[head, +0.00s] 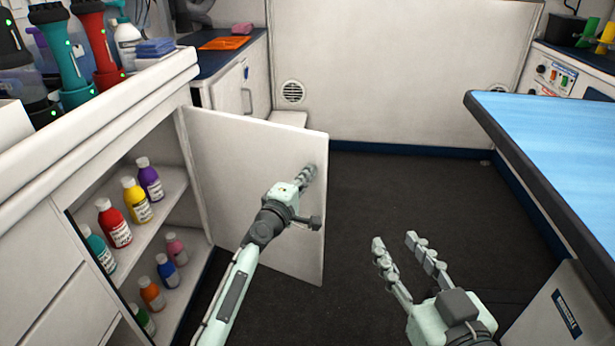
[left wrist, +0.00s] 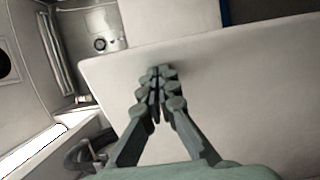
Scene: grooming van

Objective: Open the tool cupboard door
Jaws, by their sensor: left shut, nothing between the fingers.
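The cupboard door (head: 250,165) is a white panel hinged at its left edge. It stands swung wide open, showing shelves of coloured bottles inside. My left gripper (head: 308,174) is shut and empty, in front of the door's inner face near its upper right edge. The left wrist view shows its fingertips (left wrist: 160,72) together against the pale door panel (left wrist: 240,90); I cannot tell whether they touch it. My right gripper (head: 395,241) is open and empty over the dark floor, right of the door. The door's handle is not clearly visible.
The cupboard shelf (head: 165,200) holds several bottles, such as a red one (head: 113,223). A blue-topped table (head: 560,135) stands at the right. A counter (head: 100,120) with clippers is at the left. Dark floor (head: 400,190) is free between them.

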